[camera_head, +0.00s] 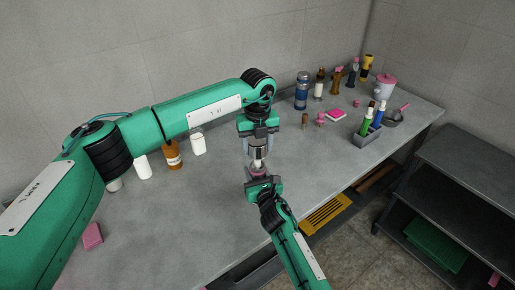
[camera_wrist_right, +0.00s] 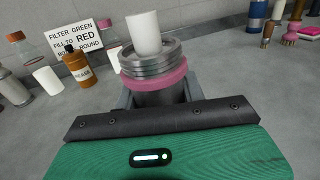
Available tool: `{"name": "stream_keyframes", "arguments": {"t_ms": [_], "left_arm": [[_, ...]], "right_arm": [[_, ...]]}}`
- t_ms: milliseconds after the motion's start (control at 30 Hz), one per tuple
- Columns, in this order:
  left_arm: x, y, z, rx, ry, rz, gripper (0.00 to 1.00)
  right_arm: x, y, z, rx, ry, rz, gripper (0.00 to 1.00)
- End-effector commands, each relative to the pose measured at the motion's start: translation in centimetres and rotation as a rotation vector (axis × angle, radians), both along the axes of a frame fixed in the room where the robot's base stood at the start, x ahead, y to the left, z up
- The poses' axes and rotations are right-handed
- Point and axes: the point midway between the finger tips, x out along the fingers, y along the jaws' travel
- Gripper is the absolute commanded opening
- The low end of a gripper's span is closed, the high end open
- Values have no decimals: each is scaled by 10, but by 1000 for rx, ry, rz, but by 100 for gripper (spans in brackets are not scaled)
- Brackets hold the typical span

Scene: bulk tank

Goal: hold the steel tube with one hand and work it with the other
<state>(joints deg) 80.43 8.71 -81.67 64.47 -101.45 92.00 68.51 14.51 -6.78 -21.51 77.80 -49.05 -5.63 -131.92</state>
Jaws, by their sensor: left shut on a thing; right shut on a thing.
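The steel tube (camera_wrist_right: 152,62) has a ridged metal neck and a pink band, and a white cylinder (camera_wrist_right: 144,32) stands up out of its mouth, slightly tilted. My right gripper (camera_head: 260,179) is shut on the tube below the pink band (camera_head: 258,170) and holds it over the table. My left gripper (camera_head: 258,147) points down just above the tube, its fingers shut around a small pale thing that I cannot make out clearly. The left gripper does not show in the right wrist view. The tube's lower part is hidden by my right gripper.
The grey table (camera_head: 180,225) bears a brown bottle (camera_head: 173,156) and white containers (camera_head: 198,144) behind my left arm. A blue jar (camera_head: 302,92), a rack (camera_head: 367,135) and a pink-lidded jug (camera_head: 384,86) stand right. A dark shelf (camera_head: 465,165) is beyond the table's right edge. The front middle is clear.

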Motion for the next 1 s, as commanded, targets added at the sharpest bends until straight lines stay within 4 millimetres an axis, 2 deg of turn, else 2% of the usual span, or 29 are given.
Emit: {"name": "stream_keyframes", "arguments": {"t_ms": [33, 133, 167, 567, 667, 1000], "left_arm": [[0, 0, 0, 0, 0, 0, 26], [0, 0, 0, 0, 0, 0, 26], [0, 0, 0, 0, 0, 0, 26], [0, 0, 0, 0, 0, 0, 26], [0, 0, -1, 0, -1, 0, 26], [0, 0, -5, 0, -1, 0, 26]], "right_arm": [[0, 0, 0, 0, 1, 0, 42], [0, 0, 0, 0, 1, 0, 62], [0, 0, 0, 0, 1, 0, 65], [-6, -3, -1, -1, 0, 0, 65], [-18, -7, -1, -2, -1, 0, 65], [-80, -27, -2, -3, 0, 0, 65]]}}
